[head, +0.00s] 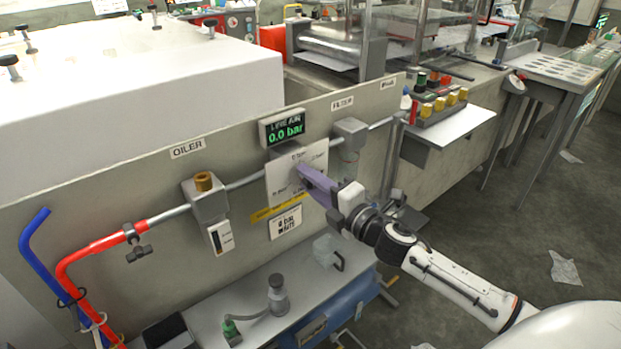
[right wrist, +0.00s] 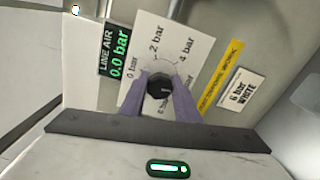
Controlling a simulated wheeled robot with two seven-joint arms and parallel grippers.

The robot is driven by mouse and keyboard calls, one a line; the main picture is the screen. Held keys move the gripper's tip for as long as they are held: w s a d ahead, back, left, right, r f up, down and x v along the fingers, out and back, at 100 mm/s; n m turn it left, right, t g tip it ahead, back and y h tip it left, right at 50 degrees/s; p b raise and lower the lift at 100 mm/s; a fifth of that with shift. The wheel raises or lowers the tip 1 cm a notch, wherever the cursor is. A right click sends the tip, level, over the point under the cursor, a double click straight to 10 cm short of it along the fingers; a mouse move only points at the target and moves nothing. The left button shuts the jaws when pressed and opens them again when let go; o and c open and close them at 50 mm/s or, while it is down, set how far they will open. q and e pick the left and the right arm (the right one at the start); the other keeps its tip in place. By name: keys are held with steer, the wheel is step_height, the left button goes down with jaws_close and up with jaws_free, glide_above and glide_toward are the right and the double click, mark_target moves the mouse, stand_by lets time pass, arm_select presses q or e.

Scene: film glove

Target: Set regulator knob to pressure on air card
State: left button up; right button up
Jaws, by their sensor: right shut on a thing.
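The black regulator knob (right wrist: 160,87) sits at the middle of a white dial plate (right wrist: 190,42) marked with bar values, among them 2 bar and 4 bar. The plate (head: 281,182) also shows on the panel in the head view. My right gripper (head: 304,173) is shut on the knob, one purple finger on each side (right wrist: 160,92). In the head view its fingers hide the knob. The line air display (head: 284,128) reads 0.0 bar in green. The air card (right wrist: 241,90) appears to read 6 bar WHITE; it hangs below the plate (head: 285,223). My left gripper is not in view.
The oiler (head: 207,200) is left of the plate and the filter (head: 350,130) is close on its right. A red pipe (head: 95,247) with a valve runs at the left. A bench (head: 250,295) with small fittings lies below. Open floor is at the right.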

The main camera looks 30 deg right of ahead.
steer(key=shift+m+p, duration=0.3)
steer(key=shift+m, duration=0.6)
steer(key=o, duration=1)
steer(key=shift+o, duration=0.2)
steer(key=s, duration=1)
steer(key=shift+s+d+b, duration=0.15)
steer(key=shift+d+b, duration=0.3)
